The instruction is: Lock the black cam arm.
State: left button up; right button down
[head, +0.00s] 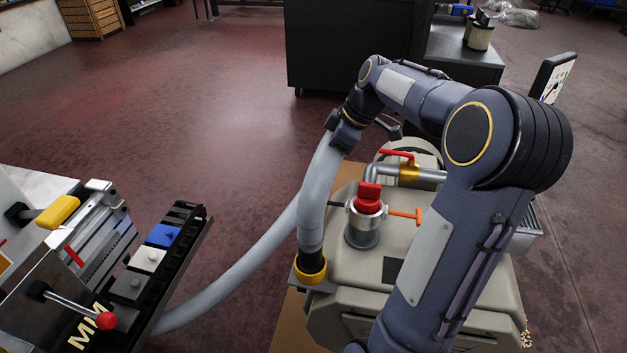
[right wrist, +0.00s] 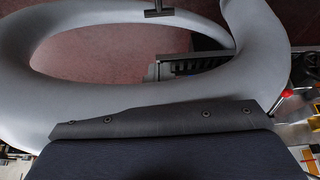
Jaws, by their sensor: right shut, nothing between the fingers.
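A grey metal coupling (head: 362,220) with a red cap (head: 369,197) stands upright on the beige machine (head: 350,300). The hose also fills the right wrist view (right wrist: 90,105). My left gripper is out of view.
A red-handled valve (head: 400,154) on a brass and steel pipe sits behind the coupling. My right arm covers the machine's right side. At left stands a panel with a yellow-handled lever (head: 58,212), a red-knobbed lever (head: 107,320) and a black rail (head: 195,225).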

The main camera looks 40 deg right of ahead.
jog(key=b, duration=0.1)
send_over(317, 199)
jog(key=f, duration=0.7)
jog(key=shift+w+a+f, duration=0.3)
jog(key=shift+f, duration=0.05)
jog(key=f, duration=0.2)
jog(key=f+b, duration=0.1)
jog(key=shift+s+d+f, duration=0.35)
jog(key=shift+f, duration=0.35)
